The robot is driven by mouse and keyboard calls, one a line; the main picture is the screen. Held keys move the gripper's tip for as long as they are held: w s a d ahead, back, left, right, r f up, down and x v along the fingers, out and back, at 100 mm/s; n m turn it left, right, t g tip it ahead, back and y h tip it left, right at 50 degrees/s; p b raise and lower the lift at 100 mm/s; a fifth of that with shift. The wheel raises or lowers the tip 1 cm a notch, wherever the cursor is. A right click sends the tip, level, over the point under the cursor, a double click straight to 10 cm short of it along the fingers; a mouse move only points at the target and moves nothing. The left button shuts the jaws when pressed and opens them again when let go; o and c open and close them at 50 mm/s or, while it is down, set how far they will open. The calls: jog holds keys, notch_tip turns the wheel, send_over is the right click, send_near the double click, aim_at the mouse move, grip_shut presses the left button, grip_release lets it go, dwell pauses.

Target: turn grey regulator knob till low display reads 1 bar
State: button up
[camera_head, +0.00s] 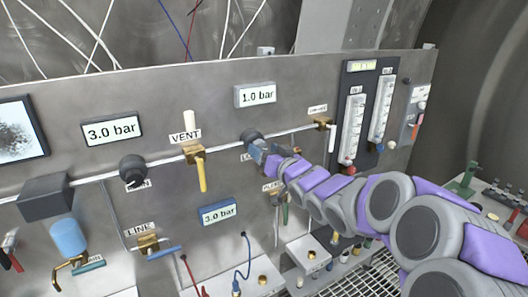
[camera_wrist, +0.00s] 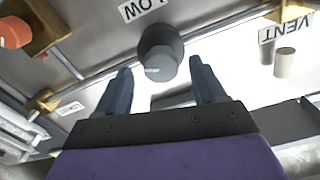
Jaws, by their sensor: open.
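The grey regulator knob (camera_head: 249,135) is on the steel panel, below a display that reads 1.0 bar (camera_head: 257,94). In the wrist view the round grey knob (camera_wrist: 161,45) sits beside an upside-down LOW label (camera_wrist: 143,9). My gripper (camera_head: 263,151) is at the knob's lower right, partly hiding its label in the head view. In the wrist view my gripper (camera_wrist: 160,66) is open, with one blue finger on each side of the knob's lower part. Gaps show between the fingers and the knob.
A dark knob (camera_head: 132,169) sits left, under a 3.0 bar display (camera_head: 112,129). A yellow-handled VENT valve (camera_head: 199,168) stands between the knobs. A blue-framed display (camera_head: 218,213) below also reads 3.0 bar. Flow tubes (camera_head: 352,128) are at the right. A horizontal pipe runs across the panel.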

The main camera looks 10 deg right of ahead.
jog(key=shift+w+a, duration=0.25)
jog(key=shift+w, duration=0.25)
jog(key=shift+c, duration=0.3)
jog(key=c, duration=1)
jog(key=shift+r+p, duration=0.1)
jog(key=shift+p, duration=0.5)
jog(key=o, duration=1.1)
jog(key=shift+c, duration=0.2)
jog(key=shift+s+d, duration=0.1)
jog(key=v, duration=1.7)
